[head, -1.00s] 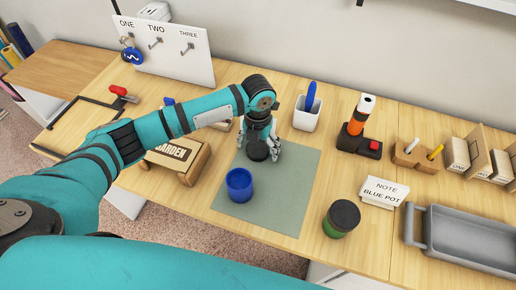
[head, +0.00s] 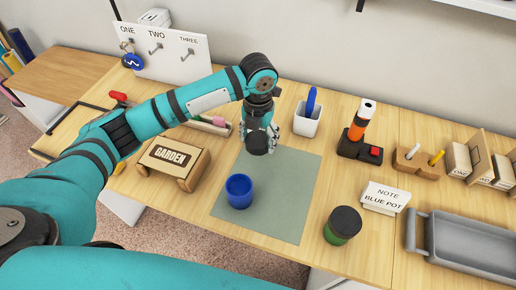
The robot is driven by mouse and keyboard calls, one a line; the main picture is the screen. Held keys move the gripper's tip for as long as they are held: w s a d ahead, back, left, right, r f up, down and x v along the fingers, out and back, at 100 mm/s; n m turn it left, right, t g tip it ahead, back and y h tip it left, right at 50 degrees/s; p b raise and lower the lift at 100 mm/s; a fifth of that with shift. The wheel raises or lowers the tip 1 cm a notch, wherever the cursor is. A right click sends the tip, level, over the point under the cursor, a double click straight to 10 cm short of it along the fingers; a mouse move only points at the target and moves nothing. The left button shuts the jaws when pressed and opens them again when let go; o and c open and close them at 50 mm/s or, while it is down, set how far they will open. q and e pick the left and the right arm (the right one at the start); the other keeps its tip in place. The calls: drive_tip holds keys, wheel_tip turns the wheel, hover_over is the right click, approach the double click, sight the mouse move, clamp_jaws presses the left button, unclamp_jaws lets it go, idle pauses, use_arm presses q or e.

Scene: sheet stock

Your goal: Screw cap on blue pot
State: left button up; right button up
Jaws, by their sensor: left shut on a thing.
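The blue pot (head: 239,191) stands upright and open-topped on the grey-green mat (head: 285,205). My left gripper (head: 259,138) points down over the back of the mat, behind and slightly right of the pot. It is shut on a black cap (head: 257,144), held apart from the pot. A green pot (head: 341,226) with a black cap on it stands right of the mat. A note card (head: 384,196) reading "NOTE BLUE POT" stands behind it to the right. My right gripper does not show.
A "GARDEN" box (head: 173,162) stands left of the mat. A white cup (head: 307,120) with a blue item and an orange-and-black device (head: 357,140) stand behind. A grey tray (head: 470,243) lies at right. The mat's right half is clear.

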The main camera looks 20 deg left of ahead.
sight(256, 141)
use_arm(q)
drive_tip(key=shift+r, duration=1.65)
drive_tip(key=n, duration=0.3)
drive_tip(key=shift+s+a+r, duration=0.2)
drive_tip(key=shift+s+r, duration=0.1)
drive_tip(key=shift+s, duration=0.1)
drive_tip(key=s+a+r+n, duration=0.2)
drive_tip(key=s+n, duration=0.4)
drive_tip(key=n, duration=1)
drive_tip(key=s+a+r+n, duration=0.1)
drive_tip(key=s+n, duration=0.6)
drive_tip(key=n, duration=1)
drive_tip(key=shift+a+r, duration=0.35)
drive_tip(key=shift+r, duration=0.3)
drive_tip(key=shift+s, duration=0.1)
